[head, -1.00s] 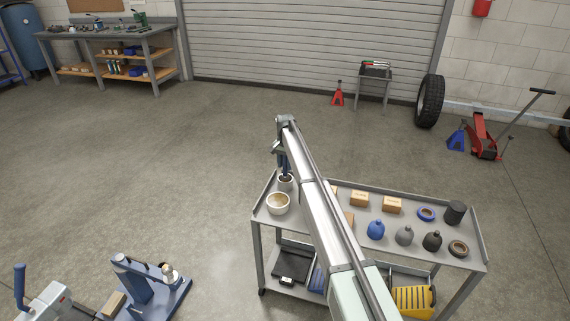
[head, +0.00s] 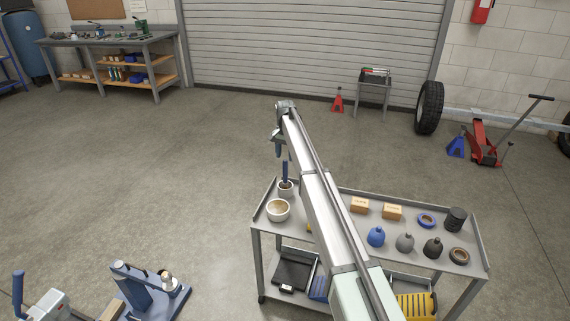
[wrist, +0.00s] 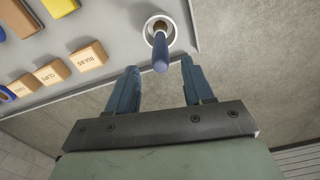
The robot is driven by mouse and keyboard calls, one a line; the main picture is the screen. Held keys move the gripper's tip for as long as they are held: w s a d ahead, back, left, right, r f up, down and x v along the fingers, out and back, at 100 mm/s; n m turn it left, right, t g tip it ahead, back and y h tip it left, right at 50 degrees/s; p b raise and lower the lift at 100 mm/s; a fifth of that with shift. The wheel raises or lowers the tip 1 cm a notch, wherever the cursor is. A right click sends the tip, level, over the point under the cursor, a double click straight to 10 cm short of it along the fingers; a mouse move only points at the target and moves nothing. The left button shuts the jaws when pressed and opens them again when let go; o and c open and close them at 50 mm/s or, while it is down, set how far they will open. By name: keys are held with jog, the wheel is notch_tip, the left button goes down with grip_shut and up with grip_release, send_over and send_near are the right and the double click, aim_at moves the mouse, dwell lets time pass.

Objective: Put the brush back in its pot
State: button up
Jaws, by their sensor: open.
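The brush's lower end is hidden inside the pot.
The grey cart (head: 340,195) also bears small boxes (head: 360,205), several bottles (head: 376,237) and tape rolls (head: 427,220). My arm hides the cart's middle. The floor behind the cart is open.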

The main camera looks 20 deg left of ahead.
jog(key=shift+r, duration=1.8)
